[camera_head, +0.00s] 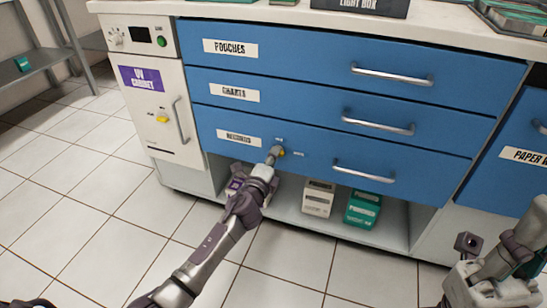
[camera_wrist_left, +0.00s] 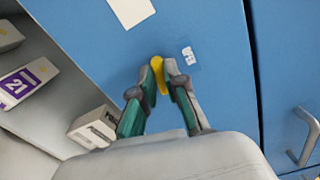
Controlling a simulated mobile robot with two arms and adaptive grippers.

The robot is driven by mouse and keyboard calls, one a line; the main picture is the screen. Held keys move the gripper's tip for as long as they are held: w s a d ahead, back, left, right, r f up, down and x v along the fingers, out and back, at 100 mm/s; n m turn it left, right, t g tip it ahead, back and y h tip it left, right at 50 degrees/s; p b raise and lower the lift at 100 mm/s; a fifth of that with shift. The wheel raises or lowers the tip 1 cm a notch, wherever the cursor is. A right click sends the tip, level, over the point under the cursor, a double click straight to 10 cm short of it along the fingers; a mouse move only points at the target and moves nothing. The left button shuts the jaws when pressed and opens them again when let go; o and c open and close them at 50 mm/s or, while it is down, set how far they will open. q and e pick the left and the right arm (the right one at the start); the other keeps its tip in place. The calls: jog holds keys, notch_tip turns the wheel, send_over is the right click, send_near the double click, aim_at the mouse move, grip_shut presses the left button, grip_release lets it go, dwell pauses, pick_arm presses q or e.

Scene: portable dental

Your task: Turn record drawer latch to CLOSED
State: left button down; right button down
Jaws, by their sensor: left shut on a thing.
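The record drawer (camera_head: 310,141) is the lowest of three blue drawers and is shut. Its yellow latch (camera_head: 281,152) sits on the drawer front, right of the RECORDS label (camera_head: 239,138). My left gripper (camera_head: 274,153) reaches up from below and is shut on the latch. In the left wrist view the yellow latch (camera_wrist_left: 158,72) stands between the two fingertips (camera_wrist_left: 157,78). A small white label (camera_wrist_left: 189,54) is beside it, too small to read there. My right gripper (camera_head: 475,262) is at the lower right, far from the drawer; its fingers cannot be made out.
An open shelf under the drawers holds a white box (camera_head: 318,198) and a green box (camera_head: 362,208). A white UV cabinet (camera_head: 158,105) stands left, with its own yellow latch. A drawer handle (camera_head: 364,171) sticks out right of my left gripper. The tiled floor is clear.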

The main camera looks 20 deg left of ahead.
pick_arm(q)
jog(key=shift+f+n, duration=0.1)
jog(key=shift+n, duration=1)
jog(key=c, duration=1.2)
grip_release()
jog(key=s, duration=1.2)
jog(key=shift+a, duration=0.2)
